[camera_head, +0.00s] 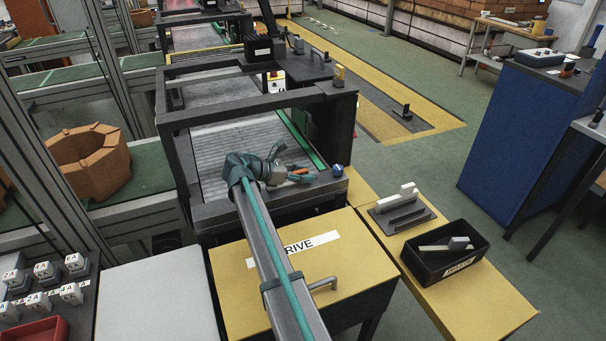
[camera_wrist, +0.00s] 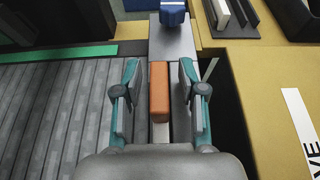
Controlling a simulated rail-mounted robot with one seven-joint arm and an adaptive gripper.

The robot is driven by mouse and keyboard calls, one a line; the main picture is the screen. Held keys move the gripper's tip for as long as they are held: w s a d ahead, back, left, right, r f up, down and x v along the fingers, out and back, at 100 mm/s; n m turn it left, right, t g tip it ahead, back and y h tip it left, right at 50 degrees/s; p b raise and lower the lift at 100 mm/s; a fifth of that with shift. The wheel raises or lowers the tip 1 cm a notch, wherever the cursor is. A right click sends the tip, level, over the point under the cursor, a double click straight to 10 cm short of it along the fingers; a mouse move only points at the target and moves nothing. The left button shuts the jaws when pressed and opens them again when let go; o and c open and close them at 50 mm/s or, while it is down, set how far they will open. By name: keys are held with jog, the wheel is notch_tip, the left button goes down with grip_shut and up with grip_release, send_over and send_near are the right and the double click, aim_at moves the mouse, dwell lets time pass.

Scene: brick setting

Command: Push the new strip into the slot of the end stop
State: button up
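An orange strip (camera_wrist: 159,92) lies lengthwise in the wrist view, in line with a grey plate (camera_wrist: 172,44) that carries a blue knob (camera_wrist: 172,13). I take these as the new strip and the end stop. My gripper (camera_wrist: 159,70) is open, with a teal finger on each side of the strip and a gap on both sides. A pale piece (camera_wrist: 161,132) shows at the strip's near end. I cannot tell how deep the strip sits in the slot. In the head view my gripper (camera_head: 303,175) is low beside the blue knob (camera_head: 338,170), largely hiding the strip.
A black bin (camera_head: 466,277) with a pale strip and a grey block inside stands on the yellow table at right. A holder (camera_head: 401,217) with a light upright piece is behind it. A dark frame (camera_head: 245,107) spans the roller conveyor (camera_head: 220,160) beyond my gripper.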

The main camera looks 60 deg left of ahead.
jog(key=shift+r, duration=0.1)
jog(key=b+v, duration=0.2)
jog(key=v, duration=1)
jog(key=shift+d, duration=0.1)
jog(key=shift+r, duration=0.1)
